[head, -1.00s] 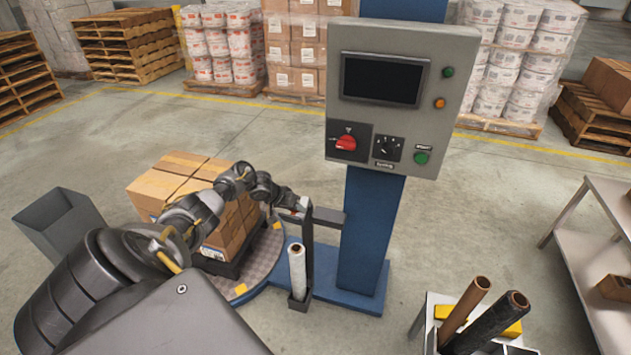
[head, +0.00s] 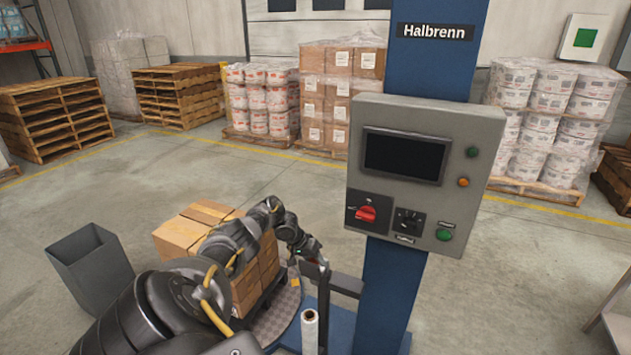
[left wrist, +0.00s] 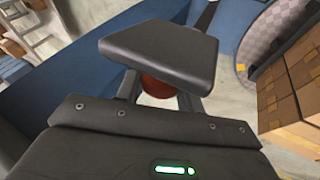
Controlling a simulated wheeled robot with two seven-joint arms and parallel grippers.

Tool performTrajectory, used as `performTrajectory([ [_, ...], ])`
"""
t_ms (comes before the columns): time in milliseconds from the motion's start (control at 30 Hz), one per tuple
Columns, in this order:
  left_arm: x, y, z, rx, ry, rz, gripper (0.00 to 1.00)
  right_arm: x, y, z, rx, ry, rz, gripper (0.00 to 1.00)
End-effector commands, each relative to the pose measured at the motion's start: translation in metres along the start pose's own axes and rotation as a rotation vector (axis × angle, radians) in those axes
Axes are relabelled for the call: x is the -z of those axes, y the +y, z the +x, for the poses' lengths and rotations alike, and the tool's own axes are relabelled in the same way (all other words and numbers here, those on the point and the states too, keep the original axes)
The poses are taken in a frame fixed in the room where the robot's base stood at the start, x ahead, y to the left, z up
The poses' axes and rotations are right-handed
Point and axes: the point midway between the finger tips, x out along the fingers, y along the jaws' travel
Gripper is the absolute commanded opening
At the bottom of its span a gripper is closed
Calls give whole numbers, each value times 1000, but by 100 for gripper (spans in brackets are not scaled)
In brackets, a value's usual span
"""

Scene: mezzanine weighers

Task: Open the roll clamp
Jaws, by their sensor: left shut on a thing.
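My left gripper (head: 317,257) is at the top of the dark upright of the film carriage (head: 323,300), beside the blue column. In the left wrist view my left gripper (left wrist: 160,97) is shut on a reddish-brown rounded part (left wrist: 158,88), which seems to be the roll clamp's knob. A dark grey block (left wrist: 160,50) in front hides much of it, so I cannot tell how the clamp stands. The white film roll (head: 310,330) stands upright below, its lower end cut off by the picture. My right gripper is not in view.
A blue column (head: 390,300) carries a grey control box (head: 425,110) with a dark screen. Stacked cartons (head: 180,235) stand on the turntable (head: 278,318) behind my left arm. A grey bin (head: 90,270) is at the left. Open floor lies behind.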

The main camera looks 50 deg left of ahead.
Motion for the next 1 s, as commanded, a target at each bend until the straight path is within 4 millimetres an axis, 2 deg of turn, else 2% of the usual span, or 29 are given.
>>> performTrajectory([
  [267, 4, 0, -1, 0, 11, 0, 0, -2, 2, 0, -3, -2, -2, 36],
  [300, 4, 0, -1, 0, 11, 0, 41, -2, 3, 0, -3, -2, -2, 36],
  [433, 2, 0, -1, 1, 8, -1, 58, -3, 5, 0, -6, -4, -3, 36],
  [767, 1, -2, -4, 1, 4, -2, 58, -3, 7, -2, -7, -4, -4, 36],
  [867, 1, -2, -15, 1, 4, 0, 58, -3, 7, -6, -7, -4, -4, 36],
  [1000, 1, -2, -39, 3, 4, 3, 58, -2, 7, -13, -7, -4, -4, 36],
])
